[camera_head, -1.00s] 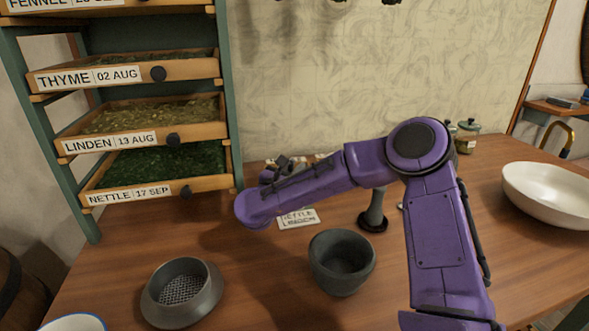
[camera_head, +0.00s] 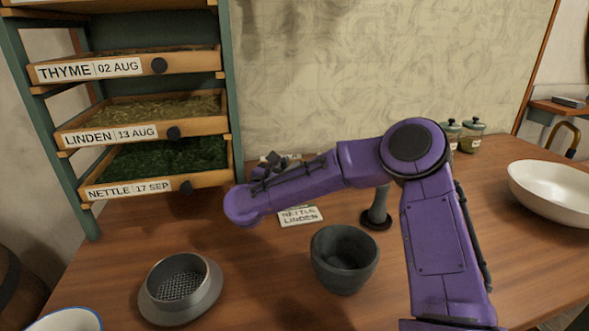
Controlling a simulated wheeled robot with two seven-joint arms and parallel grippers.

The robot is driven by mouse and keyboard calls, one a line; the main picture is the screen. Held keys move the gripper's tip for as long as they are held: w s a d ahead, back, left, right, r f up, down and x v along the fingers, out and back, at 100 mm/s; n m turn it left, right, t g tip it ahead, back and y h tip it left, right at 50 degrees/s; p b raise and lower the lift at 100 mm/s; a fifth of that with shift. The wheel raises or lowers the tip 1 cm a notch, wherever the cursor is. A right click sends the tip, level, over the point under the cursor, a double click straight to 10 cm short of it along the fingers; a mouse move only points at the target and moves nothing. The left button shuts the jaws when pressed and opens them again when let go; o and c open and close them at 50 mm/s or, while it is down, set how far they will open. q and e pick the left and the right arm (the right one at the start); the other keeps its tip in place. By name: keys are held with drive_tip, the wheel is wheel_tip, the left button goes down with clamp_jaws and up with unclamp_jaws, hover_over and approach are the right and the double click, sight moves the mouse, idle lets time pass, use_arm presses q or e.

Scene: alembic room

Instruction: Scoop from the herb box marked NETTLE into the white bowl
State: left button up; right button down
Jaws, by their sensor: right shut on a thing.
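The herb box marked NETTLE (camera_head: 215,179) is the lowest visible tray of the rack at left, pulled out and holding dark green herb. A wide white bowl (camera_head: 552,205) stands at the right end of the table. My purple right arm reaches in from the lower right and bends left at the elbow. My right gripper (camera_head: 279,163) is partly hidden behind the forearm, right of the NETTLE box. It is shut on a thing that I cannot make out. My left gripper is not in view.
Boxes marked LINDEN (camera_head: 195,127) and THYME (camera_head: 190,61) sit above NETTLE. A grey mortar (camera_head: 343,278), a sieve (camera_head: 181,310), a blue-rimmed bowl (camera_head: 68,322) and a label card (camera_head: 300,216) are on the table. Jars (camera_head: 471,137) stand at the back.

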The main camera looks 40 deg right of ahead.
drive_tip(key=shift+s+f, duration=0.1)
drive_tip(key=shift+f, duration=0.35)
drive_tip(key=shift+w+r+p, duration=0.25)
drive_tip(key=shift+r+p, duration=0.25)
drive_tip(key=shift+r, duration=0.2)
wheel_tip(320, 180, up, 8)
drive_tip(key=p, duration=0.2)
drive_tip(key=shift+f+p, duration=0.25)
drive_tip(key=shift+p, duration=0.15)
drive_tip(key=shift+d, duration=0.1)
